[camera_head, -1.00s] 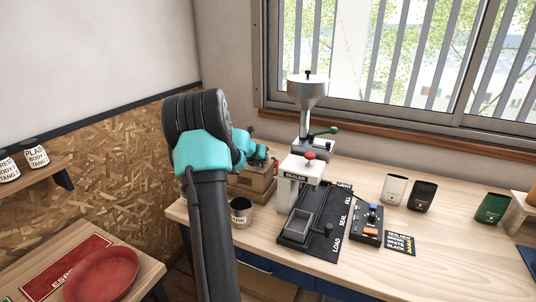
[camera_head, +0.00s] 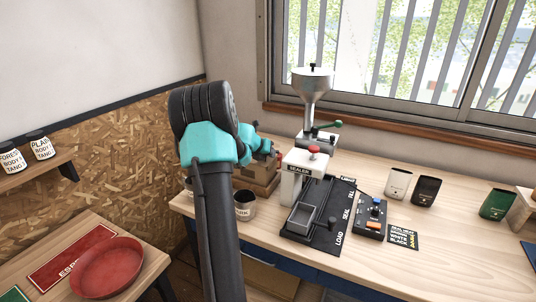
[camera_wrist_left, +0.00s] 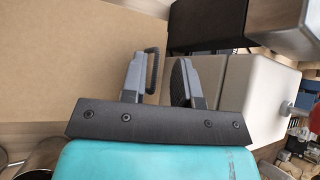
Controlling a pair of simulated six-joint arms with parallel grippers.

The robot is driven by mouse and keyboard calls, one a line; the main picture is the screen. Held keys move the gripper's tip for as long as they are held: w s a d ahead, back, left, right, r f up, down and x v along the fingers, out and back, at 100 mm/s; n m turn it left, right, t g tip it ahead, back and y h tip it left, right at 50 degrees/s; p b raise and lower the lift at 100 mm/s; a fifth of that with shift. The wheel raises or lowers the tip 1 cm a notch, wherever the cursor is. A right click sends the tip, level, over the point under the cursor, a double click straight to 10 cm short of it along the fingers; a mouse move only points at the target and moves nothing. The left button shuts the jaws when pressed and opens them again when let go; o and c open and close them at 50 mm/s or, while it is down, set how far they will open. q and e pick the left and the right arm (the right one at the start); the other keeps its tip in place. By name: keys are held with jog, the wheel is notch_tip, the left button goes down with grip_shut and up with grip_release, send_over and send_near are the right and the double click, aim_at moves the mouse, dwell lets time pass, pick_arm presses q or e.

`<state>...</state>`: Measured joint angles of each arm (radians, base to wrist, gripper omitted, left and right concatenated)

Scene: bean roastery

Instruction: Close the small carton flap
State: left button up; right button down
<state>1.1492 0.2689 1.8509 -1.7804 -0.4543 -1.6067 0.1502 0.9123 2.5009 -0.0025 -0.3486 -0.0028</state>
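The small brown carton (camera_head: 262,189) stands at the left end of the workbench in the head view, partly behind my left arm. My left gripper (camera_head: 276,152) is over the carton's top, and its fingertips are too small there to make out. In the left wrist view, a broad tan cardboard surface (camera_wrist_left: 65,60) fills the upper left; I cannot tell if it is the flap. My left gripper's two fingers (camera_wrist_left: 159,80) are apart with a gap between them, beside this cardboard. A thin dark loop (camera_wrist_left: 153,68) shows between them. My right gripper is not in view.
A white sealer (camera_head: 302,175) stands right of the carton, with a black loading base (camera_head: 325,238) in front. A dark cup (camera_head: 245,206) is close to the carton's front. A metal hopper (camera_head: 313,83) stands behind.

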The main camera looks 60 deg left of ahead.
pick_arm(q)
jog(key=shift+s, duration=0.15)
jog(key=v, duration=1.7)
jog(key=shift+r, duration=0.1)
